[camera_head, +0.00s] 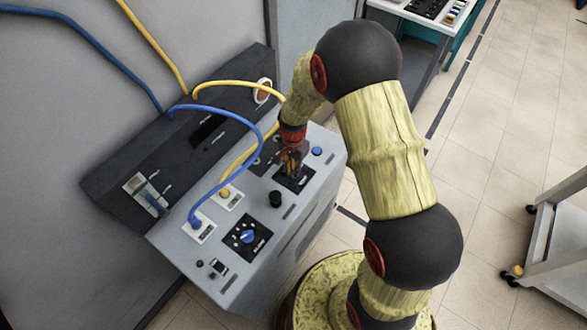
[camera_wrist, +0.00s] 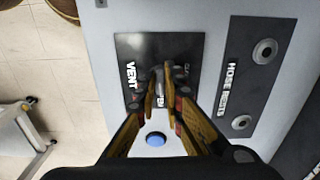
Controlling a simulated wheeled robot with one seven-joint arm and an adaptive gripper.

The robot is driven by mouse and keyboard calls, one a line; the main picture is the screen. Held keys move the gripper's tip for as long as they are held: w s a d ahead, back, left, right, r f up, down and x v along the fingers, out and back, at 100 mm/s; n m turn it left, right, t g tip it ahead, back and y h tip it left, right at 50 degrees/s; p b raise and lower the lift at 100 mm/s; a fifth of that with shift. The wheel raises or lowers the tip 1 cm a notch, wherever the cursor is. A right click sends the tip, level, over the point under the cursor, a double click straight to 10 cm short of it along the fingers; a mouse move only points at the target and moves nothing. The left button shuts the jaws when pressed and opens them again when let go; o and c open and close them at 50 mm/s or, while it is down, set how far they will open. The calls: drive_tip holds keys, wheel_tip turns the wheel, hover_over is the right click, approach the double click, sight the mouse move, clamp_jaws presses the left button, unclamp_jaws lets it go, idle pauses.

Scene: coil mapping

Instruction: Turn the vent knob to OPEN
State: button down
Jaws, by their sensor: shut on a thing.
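The black VENT plate (camera_wrist: 131,50) is on the grey control box and also shows in the head view (camera_head: 308,177) under my gripper. The vent knob (camera_wrist: 158,72) is a small grey piece in the middle of the plate. My gripper (camera_wrist: 160,98) points down at the plate, with its wooden-looking fingers shut on the vent knob, one on each side. In the head view my gripper (camera_head: 289,168) hides the knob. The position lettering is partly covered by the fingers, so I cannot tell which way the knob points.
The control box (camera_head: 285,225) also carries a blue dial (camera_head: 247,237), a black knob (camera_head: 275,198) and a blue button (camera_head: 317,151). A blue cable (camera_head: 262,140) and a yellow cable (camera_head: 240,83) loop close by. A cart (camera_head: 560,235) stands on the floor at right.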

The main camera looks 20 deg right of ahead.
drive_tip(key=shift+m, duration=0.3)
drive_tip(key=c, duration=2)
unclamp_jaws()
drive_tip(key=shift+o, duration=0.5)
wheel_tip(320, 180, up, 12)
